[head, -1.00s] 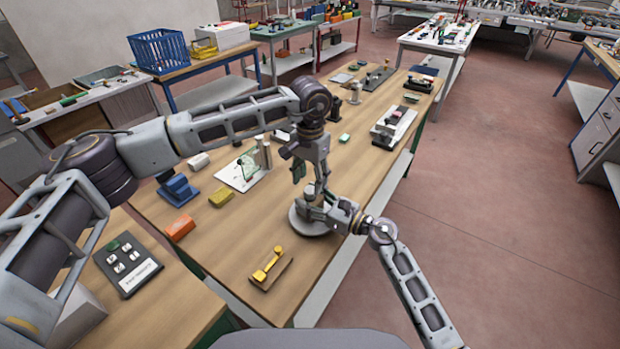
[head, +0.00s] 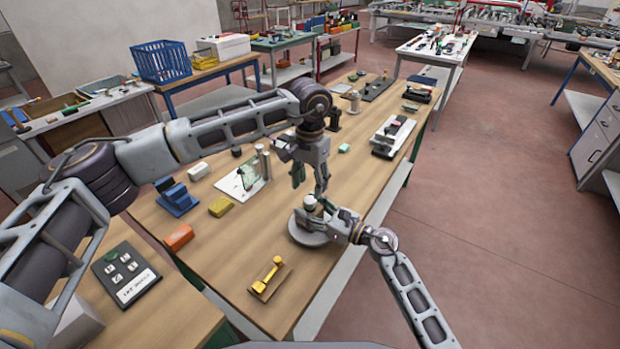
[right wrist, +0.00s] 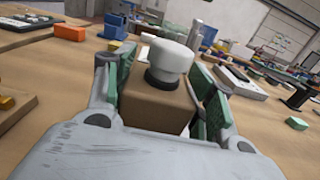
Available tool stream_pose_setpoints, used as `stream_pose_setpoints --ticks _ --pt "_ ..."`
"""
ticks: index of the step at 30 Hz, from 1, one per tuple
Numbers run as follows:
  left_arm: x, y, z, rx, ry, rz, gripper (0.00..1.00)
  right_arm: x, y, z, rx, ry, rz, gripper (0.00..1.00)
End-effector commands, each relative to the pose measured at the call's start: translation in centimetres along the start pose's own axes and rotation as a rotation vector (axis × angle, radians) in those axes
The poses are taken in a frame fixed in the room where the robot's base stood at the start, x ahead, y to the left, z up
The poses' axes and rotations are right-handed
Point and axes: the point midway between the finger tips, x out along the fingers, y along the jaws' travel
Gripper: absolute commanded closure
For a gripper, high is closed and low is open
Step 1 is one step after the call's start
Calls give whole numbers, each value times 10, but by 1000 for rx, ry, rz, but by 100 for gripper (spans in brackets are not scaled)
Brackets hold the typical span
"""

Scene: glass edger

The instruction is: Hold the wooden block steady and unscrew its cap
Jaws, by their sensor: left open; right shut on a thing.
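The brown wooden block (right wrist: 158,106) stands between the two green-padded fingers of my right gripper (right wrist: 160,103) in the right wrist view, and the gripper is shut on it. Its cap (right wrist: 172,58) is a pale, rounded knob above a black collar, seated on top of the block. In the head view the cap (head: 310,202) shows just above a round grey plate, and my right gripper (head: 328,210) hides most of the block. My left gripper (head: 310,183) is open, pointing down, above and close beside the cap. I cannot tell whether it touches the cap.
The round grey plate (head: 303,237) lies under the block on the wooden bench (head: 222,262). A yellow-handled piece (head: 268,277), an orange block (head: 178,237), a yellow block (head: 220,206) and a blue stand (head: 177,198) are to the left. Bare bench lies between them and the plate.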

Motion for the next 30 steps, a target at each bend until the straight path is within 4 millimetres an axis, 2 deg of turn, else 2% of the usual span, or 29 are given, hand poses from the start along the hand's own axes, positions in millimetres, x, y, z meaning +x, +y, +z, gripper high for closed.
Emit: stream_pose_setpoints --ticks 16,21,30 --pt "58 0 1 0 -3 0 50 0 0 0 0 0 0 100" --pt "65 0 1 0 -1 1 50 0 0 0 0 0 0 100" --pt "66 0 0 0 -1 1 50 0 0 0 0 0 0 100"
